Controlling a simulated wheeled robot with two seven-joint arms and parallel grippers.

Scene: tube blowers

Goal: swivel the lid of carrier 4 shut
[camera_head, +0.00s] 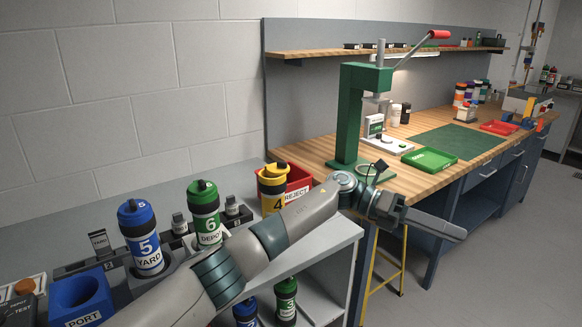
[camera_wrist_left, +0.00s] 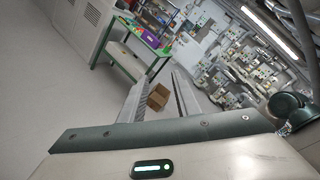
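Carrier 4 (camera_head: 273,202) is a yellow tube with black bands and a "4" label. It stands upright at the red REJECT bin (camera_head: 300,172), at the far end of the grey bench; I cannot tell whether it is inside the bin or just in front. Its top end (camera_head: 272,169) is small here, and I cannot tell how its lid sits. My left gripper (camera_head: 455,232) is well right of the carrier, over the floor beyond the bench. In the left wrist view its two fingers (camera_wrist_left: 160,90) are apart with nothing between them. My right gripper is not in view.
Blue carrier 5 (camera_head: 144,240) and green carrier 6 (camera_head: 206,213) stand in the grey bench rack. A blue PORT holder (camera_head: 80,297) is at lower left. A green press (camera_head: 352,120) stands on the wooden workbench (camera_head: 300,148). My left arm crosses in front of the bench.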

